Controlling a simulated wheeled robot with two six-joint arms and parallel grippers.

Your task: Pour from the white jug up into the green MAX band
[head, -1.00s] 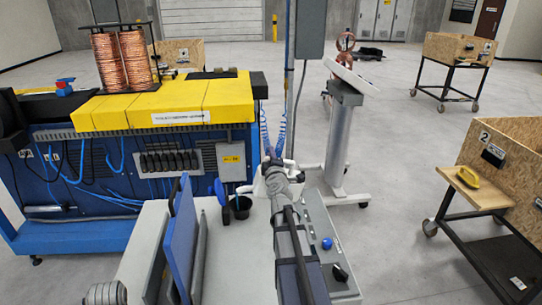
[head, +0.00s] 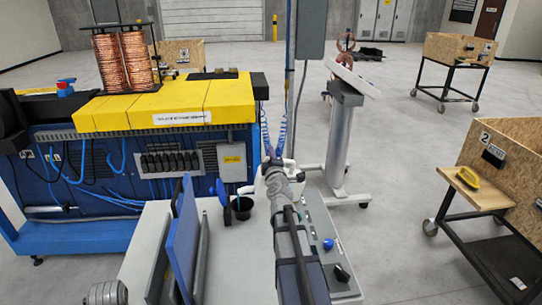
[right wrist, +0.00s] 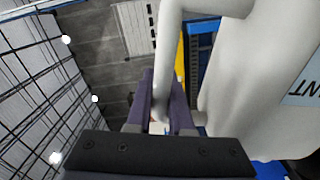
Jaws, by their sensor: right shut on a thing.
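The white jug shows in the right wrist view (right wrist: 235,75), with its handle (right wrist: 168,55) between my right gripper's fingers (right wrist: 163,110). In the head view my right gripper (head: 271,166) hides most of the jug; white bits of it (head: 289,164) show beside the gripper. A white spout-like part (head: 245,189) sticks out left, above a small dark filler cup (head: 241,206) with a blue flap (head: 222,192) beside it. A thin bluish streak shows at the cup; I cannot tell whether it is liquid flowing. No green MAX band can be made out.
The grey cabinet (head: 238,270) carries a blue panel (head: 181,240) at left and a blue knob (head: 328,243) at right. The blue and yellow machine (head: 172,103) stands behind. A grey post stand (head: 341,150) stands beyond the jug. A wooden crate cart (head: 506,150) is at right.

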